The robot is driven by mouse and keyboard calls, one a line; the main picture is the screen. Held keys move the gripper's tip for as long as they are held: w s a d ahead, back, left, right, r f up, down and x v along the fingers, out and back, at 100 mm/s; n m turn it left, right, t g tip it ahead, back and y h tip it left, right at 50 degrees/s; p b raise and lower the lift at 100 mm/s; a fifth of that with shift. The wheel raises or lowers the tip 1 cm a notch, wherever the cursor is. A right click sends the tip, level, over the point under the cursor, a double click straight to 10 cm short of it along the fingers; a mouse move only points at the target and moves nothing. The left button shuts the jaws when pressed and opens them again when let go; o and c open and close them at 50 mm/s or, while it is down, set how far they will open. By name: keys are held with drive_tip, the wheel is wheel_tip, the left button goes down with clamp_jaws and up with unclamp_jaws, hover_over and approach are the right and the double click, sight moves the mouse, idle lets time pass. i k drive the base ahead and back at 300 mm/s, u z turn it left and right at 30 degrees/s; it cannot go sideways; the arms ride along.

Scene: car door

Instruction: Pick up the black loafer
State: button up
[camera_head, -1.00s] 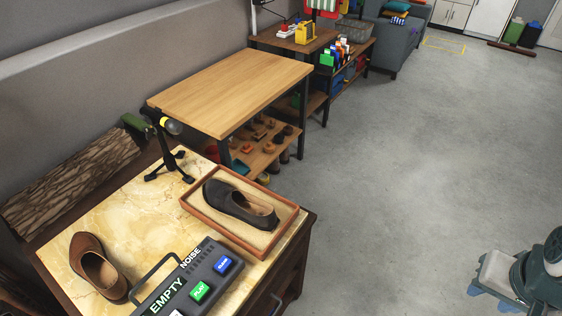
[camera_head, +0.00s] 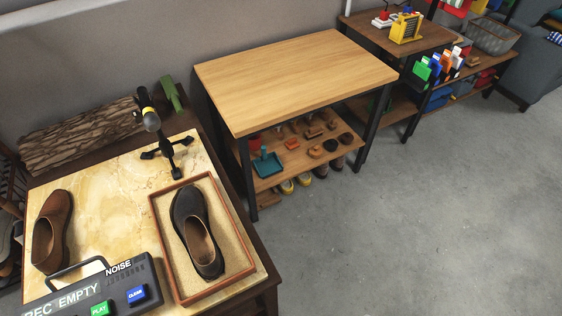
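The black loafer (camera_head: 190,222) lies upright in a shallow tray (camera_head: 160,238) with a reddish-brown rim and a sandy bed. Its toe points to the back and its tan-lined opening faces up at the near end. The tray sits at the right side of a yellow marble-topped cabinet (camera_head: 110,175). My gripper is not in view.
A brown shoe (camera_head: 50,228) stands left on the cabinet. A recorder box (camera_head: 110,290) with a handle is at the front, and a black stand with a microphone (camera_head: 152,121) behind the tray. A wooden table (camera_head: 300,80) stands beyond. Grey floor (camera_head: 430,220) is clear at right.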

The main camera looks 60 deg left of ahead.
sight(191, 217)
drive_tip(key=i, duration=0.55)
drive_tip(key=u, duration=3.8)
drive_tip(key=i, duration=0.5)
drive_tip(key=z, duration=0.05)
